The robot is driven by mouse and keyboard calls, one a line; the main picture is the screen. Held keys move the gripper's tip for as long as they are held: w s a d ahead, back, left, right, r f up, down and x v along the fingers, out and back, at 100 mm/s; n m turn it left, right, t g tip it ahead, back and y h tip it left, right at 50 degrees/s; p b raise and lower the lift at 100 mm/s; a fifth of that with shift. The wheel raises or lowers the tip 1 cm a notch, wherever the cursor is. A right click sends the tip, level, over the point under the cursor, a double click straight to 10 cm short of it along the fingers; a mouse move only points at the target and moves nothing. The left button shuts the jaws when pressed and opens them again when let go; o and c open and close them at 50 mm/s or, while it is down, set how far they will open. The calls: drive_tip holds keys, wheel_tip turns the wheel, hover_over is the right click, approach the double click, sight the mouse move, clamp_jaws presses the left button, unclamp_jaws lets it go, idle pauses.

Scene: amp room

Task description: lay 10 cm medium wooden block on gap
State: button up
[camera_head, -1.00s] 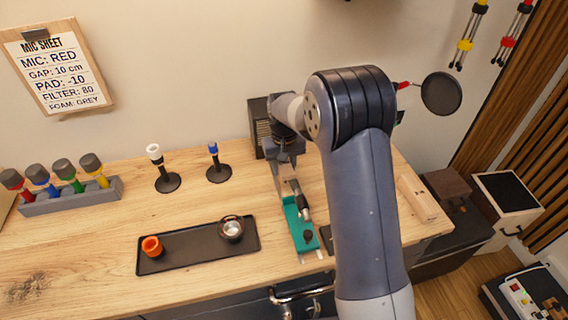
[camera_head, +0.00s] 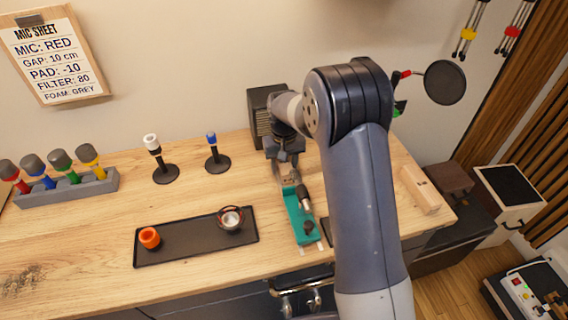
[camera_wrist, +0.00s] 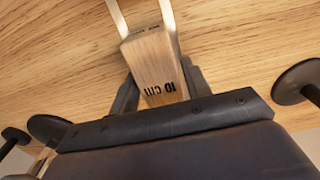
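In the wrist view a pale wooden block (camera_wrist: 155,62) marked "10 cm" sits between the dark fingers of my gripper (camera_wrist: 160,82), which press close on both sides. In the head view my gripper (camera_head: 285,163) points down over the table, just behind a teal holder (camera_head: 301,222). The block is small and partly hidden there. A dark-and-silver piece (camera_head: 304,197) and a dark knob are on the teal holder. Two pale strips run beyond the block in the wrist view. I cannot tell which place is the gap.
Two small stands (camera_head: 164,173) (camera_head: 217,163), a rack of coloured microphones (camera_head: 68,190) and a dark box (camera_head: 262,112) stand behind. A long wooden block (camera_head: 420,190) lies right of my arm.

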drive_tip(key=o, duration=0.3)
wheel_tip(320, 180, up, 11)
drive_tip(key=shift+f+b, duration=0.1)
drive_tip(key=shift+b, duration=0.6)
drive_tip(key=shift+f, duration=0.1)
wheel_tip(320, 180, down, 10)
drive_tip(key=shift+r+p, duration=0.1)
drive_tip(key=shift+p, duration=0.6)
drive_tip(key=shift+r+p, duration=0.1)
drive_tip(key=shift+p, duration=0.35)
drive_tip(key=shift+r+p, duration=0.7)
drive_tip(key=shift+r, duration=0.45)
